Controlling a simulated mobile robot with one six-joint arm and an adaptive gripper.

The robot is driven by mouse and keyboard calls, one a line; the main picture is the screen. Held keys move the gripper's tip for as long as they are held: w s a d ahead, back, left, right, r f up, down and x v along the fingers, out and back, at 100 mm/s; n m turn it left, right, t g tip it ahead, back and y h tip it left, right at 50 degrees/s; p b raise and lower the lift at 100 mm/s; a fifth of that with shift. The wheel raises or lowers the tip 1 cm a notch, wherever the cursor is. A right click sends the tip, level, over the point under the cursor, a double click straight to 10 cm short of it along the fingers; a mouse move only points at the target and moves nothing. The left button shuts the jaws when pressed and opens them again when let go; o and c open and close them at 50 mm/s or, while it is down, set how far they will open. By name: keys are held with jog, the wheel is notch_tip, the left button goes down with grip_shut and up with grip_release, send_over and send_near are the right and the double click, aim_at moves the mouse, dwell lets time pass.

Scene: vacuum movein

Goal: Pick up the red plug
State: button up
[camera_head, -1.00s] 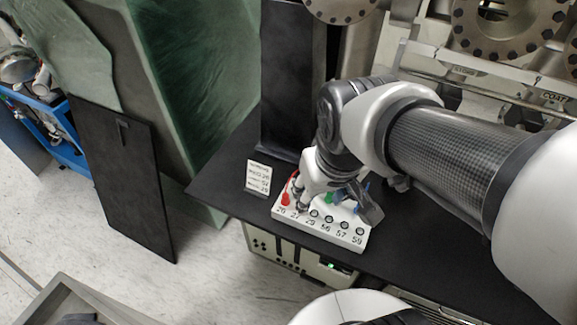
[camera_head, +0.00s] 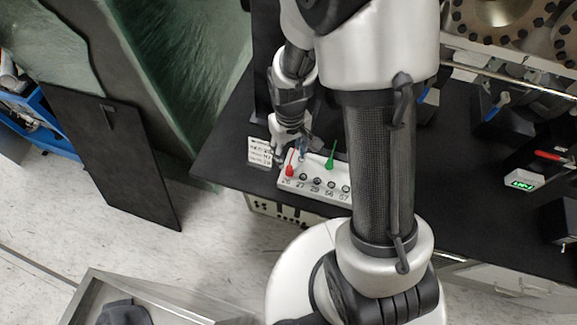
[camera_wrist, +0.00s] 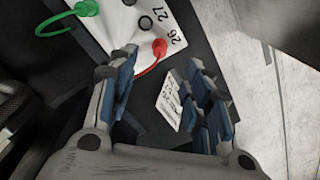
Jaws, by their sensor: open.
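The red plug (camera_head: 290,170) stands in the white numbered block at its left end, by the number 26. In the wrist view, the red plug (camera_wrist: 159,47) with its thin red lead lies just beyond the fingertips, between the lines of the two fingers. My gripper (camera_head: 289,139) is behind and above that end of the block. Its blue-padded fingers (camera_wrist: 160,72) are apart with nothing gripped. The white block (camera_head: 307,183) has several sockets. My arm hides its right end in the head view.
A green plug (camera_head: 329,164) with a looped lead stands in the same block. A printed card (camera_head: 260,152) is beside the block's left end. The black table (camera_head: 225,150) has bare surface at left. Black boxes (camera_head: 505,118) stand at right.

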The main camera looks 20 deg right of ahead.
aim_at(289, 167)
notch_tip(289, 167, down, 10)
jog(key=shift+w+b, duration=0.1)
jog(key=shift+b, duration=1)
jog(key=shift+c, duration=0.5)
grip_shut()
jog(key=shift+r, duration=0.1)
